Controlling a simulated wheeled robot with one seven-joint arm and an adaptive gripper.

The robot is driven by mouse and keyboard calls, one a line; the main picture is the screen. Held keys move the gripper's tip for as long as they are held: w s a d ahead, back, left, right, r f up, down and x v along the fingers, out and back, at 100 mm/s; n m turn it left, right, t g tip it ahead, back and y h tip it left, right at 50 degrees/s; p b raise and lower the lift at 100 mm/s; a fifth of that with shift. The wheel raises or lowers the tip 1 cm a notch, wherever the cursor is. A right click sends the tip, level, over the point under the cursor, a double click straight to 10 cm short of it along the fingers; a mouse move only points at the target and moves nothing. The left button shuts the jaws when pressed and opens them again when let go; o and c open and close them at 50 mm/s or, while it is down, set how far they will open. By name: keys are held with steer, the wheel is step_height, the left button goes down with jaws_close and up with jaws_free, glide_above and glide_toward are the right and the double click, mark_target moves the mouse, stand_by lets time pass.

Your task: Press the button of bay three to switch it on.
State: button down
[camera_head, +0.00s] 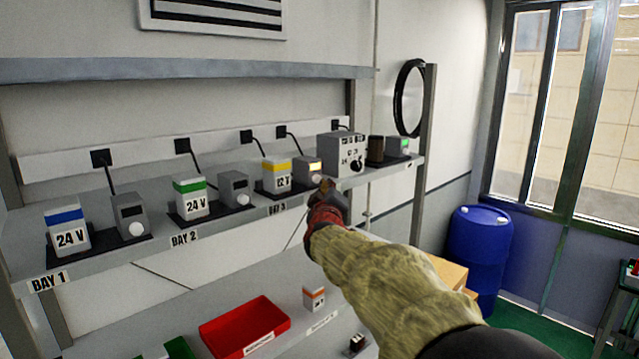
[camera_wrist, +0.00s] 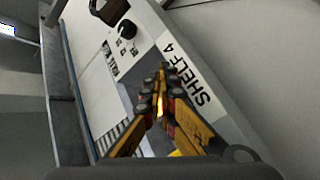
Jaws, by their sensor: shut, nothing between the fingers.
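In the wrist view the shut fingers (camera_wrist: 164,72) point at the shelf front, and the button cannot be made out.
Bay two's charger (camera_head: 235,188) and bay one's charger (camera_head: 130,213) have dark screens, with 24 V batteries beside them. A grey box with knobs (camera_head: 343,154) stands right of bay three. A red tray (camera_head: 245,327) lies on the lower surface. A blue barrel (camera_head: 477,255) stands right.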

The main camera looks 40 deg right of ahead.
steer(key=s+b, duration=0.2)
steer(key=s, duration=0.4)
steer(key=shift+d+b, duration=0.2)
steer(key=shift+b, duration=0.1)
stand_by(0.8)
